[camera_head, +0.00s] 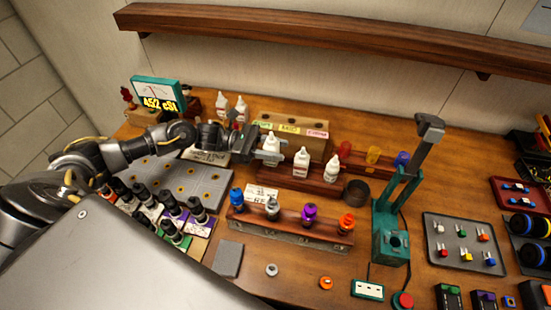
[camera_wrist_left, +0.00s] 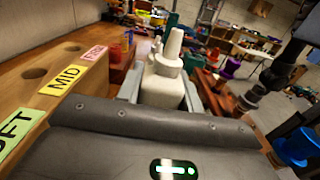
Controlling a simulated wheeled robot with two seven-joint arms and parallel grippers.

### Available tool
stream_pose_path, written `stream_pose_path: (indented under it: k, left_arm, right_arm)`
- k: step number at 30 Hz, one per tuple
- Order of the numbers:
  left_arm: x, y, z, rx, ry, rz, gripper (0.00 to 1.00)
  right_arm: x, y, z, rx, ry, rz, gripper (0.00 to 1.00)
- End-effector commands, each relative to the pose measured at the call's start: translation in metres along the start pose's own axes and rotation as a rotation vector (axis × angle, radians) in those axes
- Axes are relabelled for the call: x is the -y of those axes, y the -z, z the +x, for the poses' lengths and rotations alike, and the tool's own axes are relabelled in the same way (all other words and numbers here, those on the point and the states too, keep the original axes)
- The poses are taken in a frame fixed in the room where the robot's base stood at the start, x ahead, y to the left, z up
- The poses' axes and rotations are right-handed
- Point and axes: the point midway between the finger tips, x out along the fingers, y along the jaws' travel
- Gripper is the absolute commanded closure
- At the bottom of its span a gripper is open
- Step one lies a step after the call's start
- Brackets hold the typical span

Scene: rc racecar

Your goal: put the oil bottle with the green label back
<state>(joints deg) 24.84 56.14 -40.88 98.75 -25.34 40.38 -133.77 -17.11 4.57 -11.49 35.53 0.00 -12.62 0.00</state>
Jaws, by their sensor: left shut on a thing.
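A white oil bottle (camera_head: 271,146) with a pointed nozzle is held upright by my left gripper (camera_head: 262,153). In the left wrist view the bottle (camera_wrist_left: 164,82) stands between the two pale fingers; its label is hidden, so I cannot tell the colour. It is at the left end of a dark red wooden stand (camera_head: 290,180), in front of a light wooden block (camera_head: 287,142). I cannot tell whether its base touches the stand. The block has a green SOFT, a yellow MID and a pink label; two holes near them look empty in the wrist view.
Two more white bottles (camera_head: 301,162) (camera_head: 332,168) stand to the right on the stand. A dark round cup (camera_head: 356,191) is at its right end, by a green press (camera_head: 391,235). A front rack (camera_head: 291,222) holds several coloured-cap shocks. A viscosity display (camera_head: 158,95) stands behind left.

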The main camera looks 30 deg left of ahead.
Motion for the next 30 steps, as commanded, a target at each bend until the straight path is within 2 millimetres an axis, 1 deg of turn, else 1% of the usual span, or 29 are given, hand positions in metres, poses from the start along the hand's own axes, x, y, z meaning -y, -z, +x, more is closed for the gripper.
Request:
stream_pose_path:
  k: [3,5,9,12,18,23,24,28,30]
  left_arm:
    - [-0.007,0.011,0.0,0.001,-0.002,0.001,0.87]
    - [-0.006,0.017,0.0,0.001,-0.002,-0.003,0.87]
    - [-0.005,0.033,0.0,0.0,-0.001,-0.003,0.87]
    - [-0.005,0.036,0.0,0.0,-0.001,0.0,0.87]
    - [-0.005,0.036,0.0,0.0,-0.001,0.0,0.87]
    - [-0.005,0.04,0.0,0.0,0.0,0.0,0.87]
    - [-0.005,0.038,0.0,0.0,-0.001,0.0,0.6]
    - [-0.005,0.038,0.0,0.0,-0.001,0.0,0.43]
    - [-0.005,0.038,0.0,0.0,-0.001,0.0,0.42]
  right_arm:
    - [0.002,-0.001,0.009,0.0,0.002,0.001,0.64]
    - [0.002,0.0,0.003,0.0,0.002,0.001,0.64]
    - [0.002,-0.001,0.002,0.001,0.003,0.001,0.64]
    - [0.002,-0.001,0.002,0.001,0.003,0.001,0.64]
    - [0.002,-0.001,0.003,0.001,0.002,0.002,0.64]
    - [0.002,-0.002,0.008,0.001,0.002,0.001,0.64]
    - [0.001,-0.002,0.007,0.001,0.001,0.001,0.64]
    - [0.0,-0.002,0.006,0.001,0.0,0.001,0.64]
    - [0.0,-0.002,0.006,0.001,0.0,0.001,0.64]
